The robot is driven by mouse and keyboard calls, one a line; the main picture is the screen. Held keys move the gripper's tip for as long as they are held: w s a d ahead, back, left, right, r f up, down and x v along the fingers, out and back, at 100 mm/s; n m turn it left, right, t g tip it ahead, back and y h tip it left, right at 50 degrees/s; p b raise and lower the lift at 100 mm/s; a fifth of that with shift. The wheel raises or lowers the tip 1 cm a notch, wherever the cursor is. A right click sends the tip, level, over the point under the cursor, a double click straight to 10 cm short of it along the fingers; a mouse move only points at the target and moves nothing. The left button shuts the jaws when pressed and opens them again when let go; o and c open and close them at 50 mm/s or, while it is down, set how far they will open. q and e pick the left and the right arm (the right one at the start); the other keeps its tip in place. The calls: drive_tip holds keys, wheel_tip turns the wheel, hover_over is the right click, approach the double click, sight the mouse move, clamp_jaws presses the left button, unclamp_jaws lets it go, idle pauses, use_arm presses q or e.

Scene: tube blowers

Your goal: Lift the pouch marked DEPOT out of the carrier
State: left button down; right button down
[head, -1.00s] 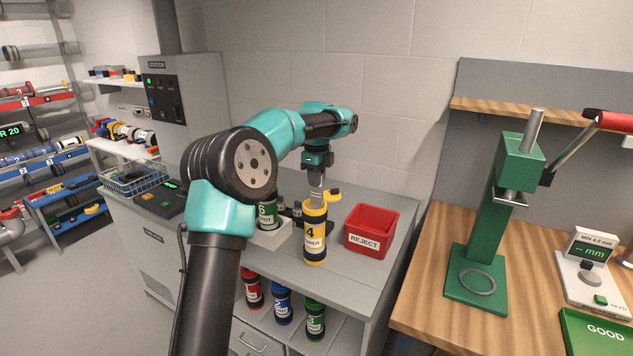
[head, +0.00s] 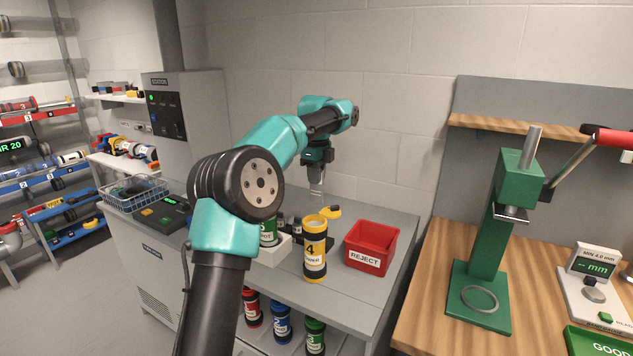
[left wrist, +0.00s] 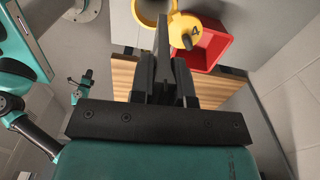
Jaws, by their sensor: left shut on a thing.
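The yellow carrier (head: 315,250) marked 4 stands upright and open on the grey counter. Its yellow cap (head: 330,212) is off its mouth, just behind it. The cap also shows in the left wrist view (left wrist: 188,32), beside the carrier's rim (left wrist: 139,14). My left gripper (head: 316,180) is above the carrier, pointing down, shut on a thin pale thing that looks like the pouch (head: 316,188). Its marking cannot be read. A small teal arm shows there, with jaws (left wrist: 74,103) too small to judge.
A red REJECT bin (head: 371,248) stands right of the carrier. A green carrier (head: 269,232) sits in a white holder to its left. Right of the counter is a wooden bench with a green press (head: 485,230). Spare carriers stand on the shelf below.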

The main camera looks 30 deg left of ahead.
use_arm(q)
drive_tip(key=shift+r, duration=2.75)
